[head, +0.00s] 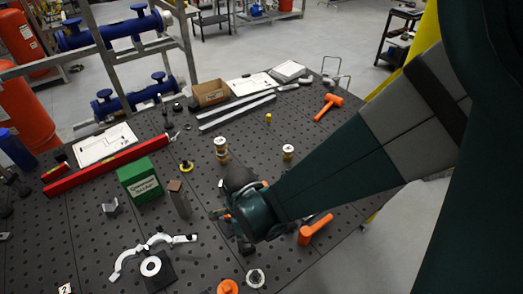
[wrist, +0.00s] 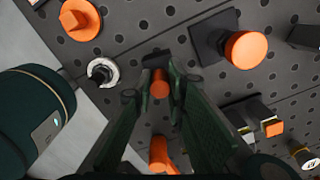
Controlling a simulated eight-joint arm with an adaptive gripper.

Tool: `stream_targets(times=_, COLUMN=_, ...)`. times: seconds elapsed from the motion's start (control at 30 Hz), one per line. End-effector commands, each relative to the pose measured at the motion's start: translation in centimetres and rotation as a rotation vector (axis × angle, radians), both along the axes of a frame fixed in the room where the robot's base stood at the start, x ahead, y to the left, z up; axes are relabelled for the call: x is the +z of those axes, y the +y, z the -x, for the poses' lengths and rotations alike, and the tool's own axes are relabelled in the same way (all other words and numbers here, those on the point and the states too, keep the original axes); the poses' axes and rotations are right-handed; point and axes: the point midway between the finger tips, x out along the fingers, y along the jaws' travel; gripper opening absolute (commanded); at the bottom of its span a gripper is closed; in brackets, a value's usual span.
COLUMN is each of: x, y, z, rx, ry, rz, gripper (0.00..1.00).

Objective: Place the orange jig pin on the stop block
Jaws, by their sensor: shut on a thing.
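In the wrist view my gripper (wrist: 159,83) is shut on the orange jig pin (wrist: 160,88), a short orange cylinder whose near end faces the camera. A small dark block (wrist: 154,60), possibly the stop block, shows just beyond the pin. I cannot tell whether the pin touches it. In the head view my gripper (head: 240,232) is low over the front middle of the perforated table, and a dark shape (head: 245,249) shows below it. The pin itself is hidden there by the gripper.
A silver ring (wrist: 103,71) and an orange round knob (wrist: 80,18) lie close by. An orange knob on a dark plate (wrist: 243,48) stands to the right. An orange hammer (head: 315,229) lies near the table edge.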

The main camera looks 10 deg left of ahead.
Motion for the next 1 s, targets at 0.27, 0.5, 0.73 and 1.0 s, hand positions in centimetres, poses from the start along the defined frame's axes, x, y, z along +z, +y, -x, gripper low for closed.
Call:
stream_targets(times=0.27, x=-0.17, y=-0.01, z=0.01, rx=0.0, ry=0.0, rz=0.0, gripper=0.02)
stream_targets(times=0.5, x=-0.28, y=0.0, z=0.01, rx=0.0, ry=0.0, rz=0.0, gripper=0.29)
stream_targets(times=0.73, x=-0.27, y=0.0, z=0.01, rx=0.0, ry=0.0, rz=0.0, gripper=0.29)
stream_targets(times=1.0, x=0.06, y=-0.02, z=0.02, rx=0.0, ry=0.0, rz=0.0, gripper=0.29)
